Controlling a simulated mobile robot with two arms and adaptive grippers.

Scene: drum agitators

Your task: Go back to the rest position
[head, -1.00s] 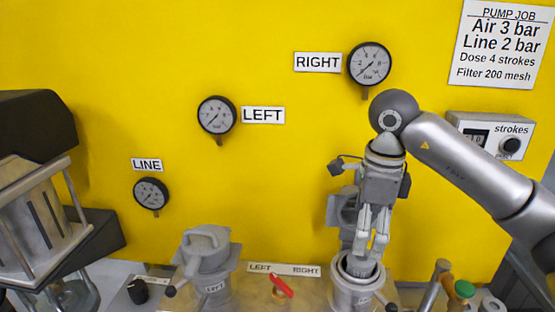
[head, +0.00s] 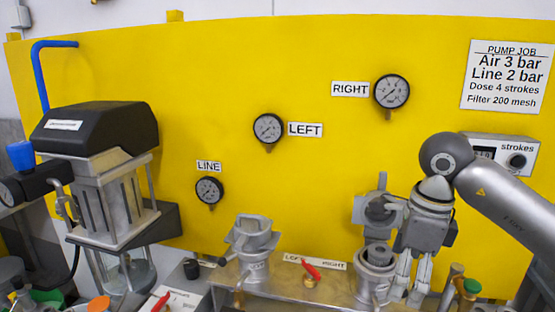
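My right gripper (head: 407,294) comes in from the right and points down, just right of the right pump port (head: 375,288). Its two fingers stand apart with nothing between them. The port's grey lid (head: 372,210) is tipped up behind it, and the port's round top shows clear of the fingers. The left pump port (head: 254,268) has a grey cap with a handle. My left gripper is not in view.
A red-handled valve (head: 311,273) sits between the ports. A pump unit with a black top (head: 95,128) stands at the left. A green-capped part (head: 471,287) is right of my gripper. Gauges and a counter box (head: 500,152) are on the yellow wall (head: 215,85).

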